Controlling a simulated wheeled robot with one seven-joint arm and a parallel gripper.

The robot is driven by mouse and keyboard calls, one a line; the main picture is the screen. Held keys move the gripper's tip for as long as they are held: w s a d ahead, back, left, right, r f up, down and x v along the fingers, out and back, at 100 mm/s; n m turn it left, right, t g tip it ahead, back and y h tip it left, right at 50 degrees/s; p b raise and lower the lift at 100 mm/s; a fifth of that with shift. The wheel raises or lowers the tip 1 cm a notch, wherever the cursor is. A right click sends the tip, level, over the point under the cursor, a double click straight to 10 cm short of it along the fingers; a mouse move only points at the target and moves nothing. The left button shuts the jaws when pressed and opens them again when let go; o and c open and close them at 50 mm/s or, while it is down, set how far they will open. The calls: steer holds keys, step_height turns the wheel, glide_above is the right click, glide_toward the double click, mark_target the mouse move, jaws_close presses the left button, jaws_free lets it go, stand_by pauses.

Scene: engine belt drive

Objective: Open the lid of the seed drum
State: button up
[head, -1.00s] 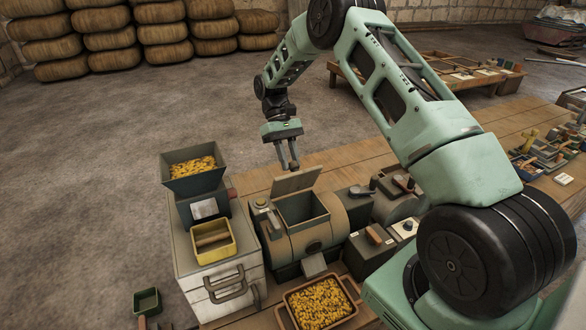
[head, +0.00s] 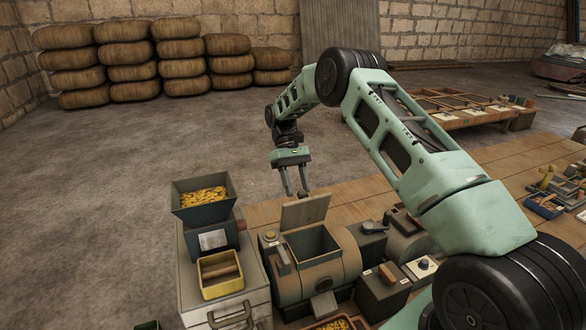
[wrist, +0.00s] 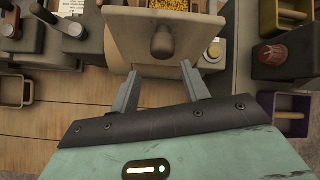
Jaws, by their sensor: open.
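The seed drum (head: 347,262) is a tan cylinder with a square box hatch on top. Its lid (head: 305,211) stands raised at the back of the hatch, and the dark opening (head: 313,243) shows. My gripper (head: 297,190) points down just behind the lid's top edge, its two fingers apart with nothing between them. In the wrist view the lid's outer face (wrist: 195,22) with a rounded knob (wrist: 163,42) lies just beyond the spread fingertips (wrist: 160,72). I cannot tell whether a finger touches the lid.
Left of the drum stand a hopper of yellow grain (head: 204,197) and a yellow tray (head: 221,275) on a pale chest. Right of it are dark control boxes (head: 381,291). A tray of grain (head: 333,324) lies in front. Bare wooden table (head: 262,212) lies behind.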

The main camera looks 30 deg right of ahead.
steer(key=p+v, duration=0.6)
steer(key=v, duration=0.5)
steer(key=shift+p, duration=0.4)
steer(key=shift+d, duration=0.1)
steer(key=shift+f+p, duration=0.1)
steer(key=shift+p, duration=0.25)
